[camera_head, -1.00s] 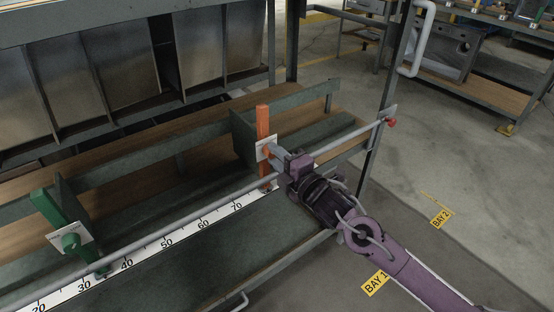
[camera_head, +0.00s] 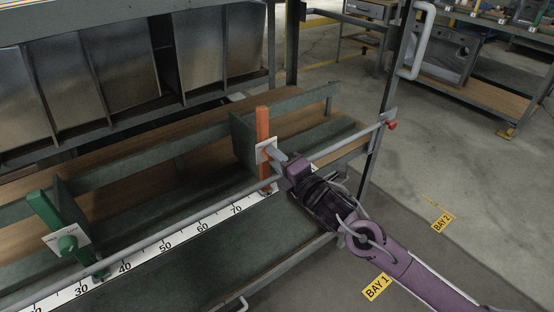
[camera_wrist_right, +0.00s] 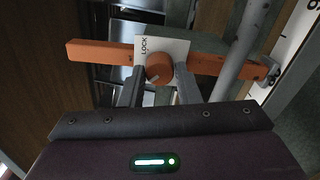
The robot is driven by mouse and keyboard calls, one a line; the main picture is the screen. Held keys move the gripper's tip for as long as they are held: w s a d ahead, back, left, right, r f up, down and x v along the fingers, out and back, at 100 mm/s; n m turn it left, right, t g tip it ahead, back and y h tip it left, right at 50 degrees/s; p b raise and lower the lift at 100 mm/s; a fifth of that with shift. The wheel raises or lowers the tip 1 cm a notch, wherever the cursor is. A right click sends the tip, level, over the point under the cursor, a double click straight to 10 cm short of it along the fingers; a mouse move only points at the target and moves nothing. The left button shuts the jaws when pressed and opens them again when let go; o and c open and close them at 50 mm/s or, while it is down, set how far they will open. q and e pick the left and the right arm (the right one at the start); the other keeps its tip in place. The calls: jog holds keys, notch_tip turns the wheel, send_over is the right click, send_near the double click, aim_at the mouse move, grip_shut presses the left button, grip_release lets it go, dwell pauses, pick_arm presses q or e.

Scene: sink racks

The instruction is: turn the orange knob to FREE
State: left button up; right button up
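The orange knob (camera_wrist_right: 159,67) sits on a white plate (camera_wrist_right: 176,48) on an orange bar in the right wrist view. The plate reads LOCK on its left side; any FREE label is hidden or cannot be read. A light mark shows on the knob's lower edge. My right gripper (camera_wrist_right: 160,76) has its two grey fingers apart, one on each side of the knob, with narrow gaps showing. In the head view the orange bar (camera_head: 263,126) stands upright at the rail, and my right gripper (camera_head: 275,156) is at its plate. My left gripper is not in view.
A grey rail (camera_head: 200,215) runs along the rack above a white number scale (camera_head: 206,228). A green stop with a green knob (camera_head: 68,243) stands at the left. A dark green upright plate (camera_head: 242,140) is just left of the orange bar. Open floor lies to the right.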

jog(key=o, duration=0.4)
jog(key=v, duration=0.8)
jog(key=shift+w, duration=0.1)
